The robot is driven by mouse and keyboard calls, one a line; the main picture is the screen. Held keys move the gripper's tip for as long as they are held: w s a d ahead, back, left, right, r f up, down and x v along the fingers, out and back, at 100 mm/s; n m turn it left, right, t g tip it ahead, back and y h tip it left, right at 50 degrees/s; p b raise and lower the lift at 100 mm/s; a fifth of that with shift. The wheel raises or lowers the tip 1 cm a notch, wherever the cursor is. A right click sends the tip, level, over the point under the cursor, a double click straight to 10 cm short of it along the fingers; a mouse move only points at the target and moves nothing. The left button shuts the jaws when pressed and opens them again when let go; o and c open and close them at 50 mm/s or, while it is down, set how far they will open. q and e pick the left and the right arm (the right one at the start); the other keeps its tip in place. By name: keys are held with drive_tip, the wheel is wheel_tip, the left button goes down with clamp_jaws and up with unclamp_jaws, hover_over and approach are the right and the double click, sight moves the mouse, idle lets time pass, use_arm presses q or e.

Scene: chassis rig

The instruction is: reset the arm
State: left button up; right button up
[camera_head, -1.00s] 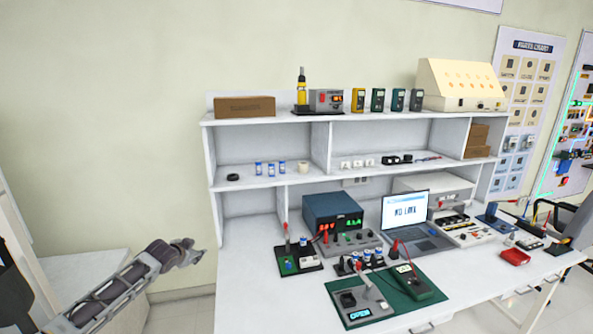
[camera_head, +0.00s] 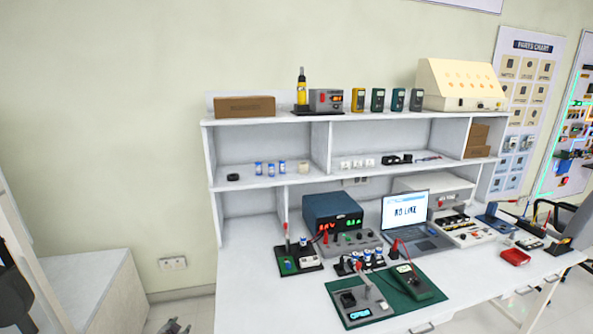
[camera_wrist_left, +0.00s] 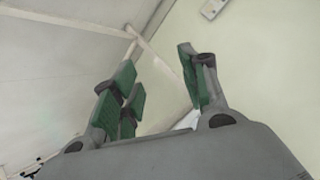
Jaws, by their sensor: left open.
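My left gripper (camera_wrist_left: 160,88) is open and empty in the left wrist view, its green-padded fingers spread apart with pale wall and white surfaces beyond. In the head view only a small grey tip of my left arm (camera_head: 174,327) shows at the bottom edge, left of the workbench (camera_head: 245,300). Nothing touches it there. My right gripper is not in view.
The white workbench holds a power supply (camera_head: 333,215), a laptop (camera_head: 408,218) and a green mat (camera_head: 425,297) with devices. A white cabinet (camera_head: 95,285) stands at the left. Bare floor shows between cabinet and bench.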

use_arm(q)
drive_tip(key=s+d+f+n+g, duration=0.1)
drive_tip(key=s+d+f+g, duration=0.25)
drive_tip(key=s+f, duration=0.95)
drive_tip(key=s+d+f+n+g, duration=0.15)
drive_tip(key=s+d+f, duration=0.25)
drive_tip(key=s+f, duration=0.9)
drive_tip(key=s+d+f+g, duration=0.1)
drive_tip(key=s+d, duration=0.3)
drive_tip(key=s, duration=0.8)
drive_tip(key=s+d+f+g+h, duration=0.1)
drive_tip(key=s+d+f+g, duration=0.1)
drive_tip(key=s, duration=1)
drive_tip(key=s+d+f+g+h, duration=0.1)
drive_tip(key=s+d+f, duration=0.2)
drive_tip(key=s, duration=0.9)
drive_tip(key=d, duration=0.3)
drive_tip(key=shift+s+f, duration=0.35)
drive_tip(key=shift+w+a, duration=0.1)
